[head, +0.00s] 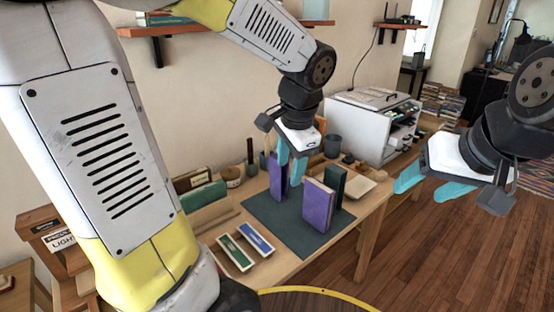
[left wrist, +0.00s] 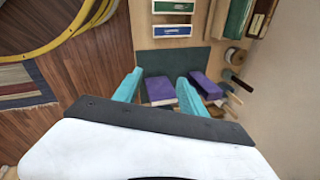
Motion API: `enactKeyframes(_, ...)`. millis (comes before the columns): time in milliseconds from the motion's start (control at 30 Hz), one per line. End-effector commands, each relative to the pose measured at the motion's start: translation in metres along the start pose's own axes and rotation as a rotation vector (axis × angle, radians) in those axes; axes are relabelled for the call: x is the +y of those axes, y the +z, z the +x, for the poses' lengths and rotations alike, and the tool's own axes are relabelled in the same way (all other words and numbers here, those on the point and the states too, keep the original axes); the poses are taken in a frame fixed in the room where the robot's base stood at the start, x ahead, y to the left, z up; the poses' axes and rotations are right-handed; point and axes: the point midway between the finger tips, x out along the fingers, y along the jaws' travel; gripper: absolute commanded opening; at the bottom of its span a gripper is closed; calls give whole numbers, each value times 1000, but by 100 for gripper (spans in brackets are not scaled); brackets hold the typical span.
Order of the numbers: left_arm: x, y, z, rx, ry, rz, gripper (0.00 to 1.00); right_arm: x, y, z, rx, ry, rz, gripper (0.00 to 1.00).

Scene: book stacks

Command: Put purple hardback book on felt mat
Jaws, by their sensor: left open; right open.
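Two purple books stand upright. The front purple book (head: 317,206), with a brownish face, is on the dark felt mat (head: 262,211); the rear purple book (head: 277,178) stands by the mat's back edge, partly behind my left gripper (head: 291,162). My left gripper is open and empty, pointing down near the two books. In the left wrist view the front book (left wrist: 158,87) shows between the fingertips (left wrist: 160,84), and the rear book (left wrist: 206,86) lies beyond the right finger; the mat (left wrist: 172,58) is above them. My right gripper (head: 432,184) is open and empty, off the table's right side.
A dark green book (head: 338,184) stands right behind the front purple book. Green (head: 236,251) and blue (head: 256,240) labelled boxes lie left of the mat. A white cabinet (head: 365,125), cups and a jar line the back. The mat's left part is clear.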

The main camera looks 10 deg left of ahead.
Motion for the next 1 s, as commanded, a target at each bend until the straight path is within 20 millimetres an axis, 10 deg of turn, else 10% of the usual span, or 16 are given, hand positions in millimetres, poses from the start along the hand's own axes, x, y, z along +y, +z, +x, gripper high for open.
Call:
enactKeyframes(400,30,78,-61,387,134,-777,49,0,0,0,0,0,0,61)
enactKeyframes(1000,35,82,-66,434,156,-858,49,0,0,0,0,0,0,61)
